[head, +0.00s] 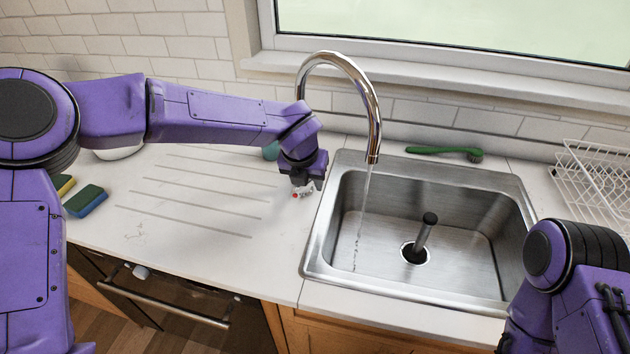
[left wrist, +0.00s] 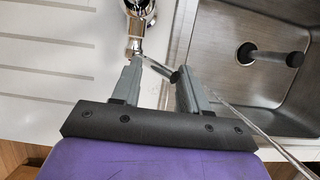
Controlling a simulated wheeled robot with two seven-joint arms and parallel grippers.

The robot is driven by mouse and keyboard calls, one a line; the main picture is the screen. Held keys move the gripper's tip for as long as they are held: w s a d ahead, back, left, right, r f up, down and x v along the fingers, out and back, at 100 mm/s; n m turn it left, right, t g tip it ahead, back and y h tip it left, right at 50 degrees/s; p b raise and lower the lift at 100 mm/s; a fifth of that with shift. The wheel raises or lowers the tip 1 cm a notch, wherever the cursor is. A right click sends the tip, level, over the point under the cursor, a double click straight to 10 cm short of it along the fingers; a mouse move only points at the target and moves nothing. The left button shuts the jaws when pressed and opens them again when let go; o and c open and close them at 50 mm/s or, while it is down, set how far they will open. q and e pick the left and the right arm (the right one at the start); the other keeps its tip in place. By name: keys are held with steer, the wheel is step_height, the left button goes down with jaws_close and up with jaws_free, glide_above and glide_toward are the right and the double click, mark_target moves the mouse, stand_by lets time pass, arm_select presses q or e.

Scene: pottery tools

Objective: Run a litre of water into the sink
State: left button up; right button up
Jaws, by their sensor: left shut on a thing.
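The chrome tap (head: 372,120) arches over the steel sink (head: 335,200), and a thin stream of water (head: 362,205) falls from its spout into the left part of the basin. A dark upright plug (head: 424,235) stands in the drain; I cannot tell whether water is pooling. My left gripper (head: 305,187) is low beside the sink's left rim, at a small chrome fitting with a red dot (head: 296,195). In the left wrist view my left gripper (left wrist: 157,68) is shut on a chrome tap lever (left wrist: 135,42) between its fingers. My right arm shows at lower right, its gripper out of view.
A green brush (head: 440,150) lies behind the sink, and a white wire rack (head: 595,180) stands at its right. Blue and yellow sponges (head: 85,200) lie at the far left.

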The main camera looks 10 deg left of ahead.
arm_select(q)
steer(key=a+r+p, duration=0.3)
steer(key=r+p, duration=0.5)
steer(key=shift+a+r, duration=0.25)
steer(key=shift+r, duration=0.05)
stand_by(0.5)
steer(key=shift+w, duration=0.15)
